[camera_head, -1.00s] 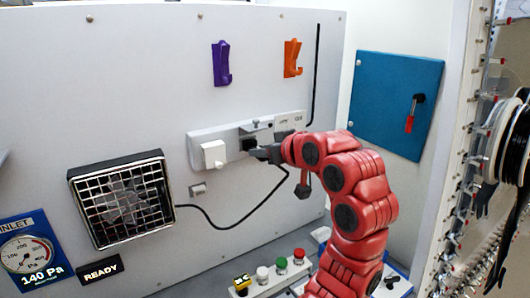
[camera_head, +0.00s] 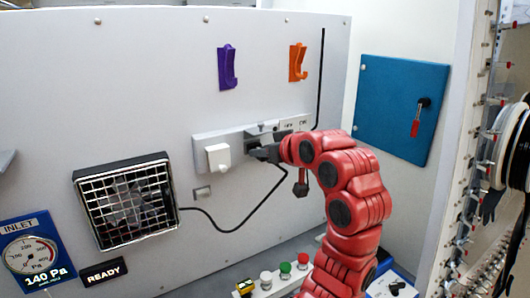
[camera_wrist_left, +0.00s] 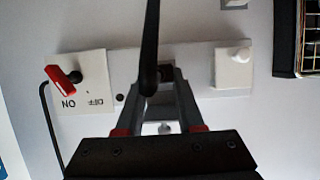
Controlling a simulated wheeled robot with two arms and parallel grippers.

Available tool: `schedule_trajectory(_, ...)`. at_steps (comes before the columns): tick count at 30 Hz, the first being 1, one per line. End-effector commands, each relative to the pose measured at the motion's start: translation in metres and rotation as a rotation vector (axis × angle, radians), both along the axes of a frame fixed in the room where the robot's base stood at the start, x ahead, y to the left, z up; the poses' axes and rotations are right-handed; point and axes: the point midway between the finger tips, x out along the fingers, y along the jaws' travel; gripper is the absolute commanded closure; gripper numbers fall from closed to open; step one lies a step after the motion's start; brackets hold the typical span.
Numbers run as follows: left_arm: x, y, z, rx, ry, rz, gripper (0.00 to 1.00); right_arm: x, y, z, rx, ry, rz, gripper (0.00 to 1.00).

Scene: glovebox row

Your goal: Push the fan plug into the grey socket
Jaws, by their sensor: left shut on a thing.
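My left gripper (camera_head: 262,152) is at the long socket strip (camera_head: 203,140) on the wall panel, shut on the dark fan plug (camera_wrist_left: 166,73). In the left wrist view, the fingers (camera_wrist_left: 166,92) close around the plug, right against the strip. The grey socket is mostly hidden behind plug and fingers; I cannot tell how deep the plug sits. A black cord (camera_head: 240,218) runs from the fan (camera_head: 125,200) to the gripper. In the left wrist view, a dark cord or arm part crosses before the fingers. My right gripper is not in view.
A white plug block (camera_head: 218,157) sits on the strip beside the gripper. A red-handled switch (camera_wrist_left: 64,82) marked ON and OFF is at the other side. Purple (camera_head: 227,68) and orange (camera_head: 298,62) hooks hang above. Coloured buttons (camera_head: 285,268) lie below.

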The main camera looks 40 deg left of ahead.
Motion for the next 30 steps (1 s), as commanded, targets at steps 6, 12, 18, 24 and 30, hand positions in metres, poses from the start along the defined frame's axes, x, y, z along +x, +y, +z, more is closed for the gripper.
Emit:
schedule_trajectory(6, 0.0, 0.0, 0.001, 0.002, -0.001, 0.0, 0.29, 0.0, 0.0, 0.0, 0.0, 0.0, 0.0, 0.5)
schedule_trajectory(12, 0.0, 0.0, 0.001, 0.001, 0.0, 0.0, 0.28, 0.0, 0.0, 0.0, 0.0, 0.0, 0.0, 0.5)
schedule_trajectory(18, -0.001, -0.007, 0.003, 0.002, -0.003, -0.004, 0.28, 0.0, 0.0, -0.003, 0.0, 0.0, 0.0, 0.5)
schedule_trajectory(24, -0.014, -0.04, 0.014, 0.003, -0.003, -0.007, 0.28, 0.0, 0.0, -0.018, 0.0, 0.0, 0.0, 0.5)
schedule_trajectory(30, -0.034, -0.087, 0.035, -0.001, -0.005, -0.009, 0.28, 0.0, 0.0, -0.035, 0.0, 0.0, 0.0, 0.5)
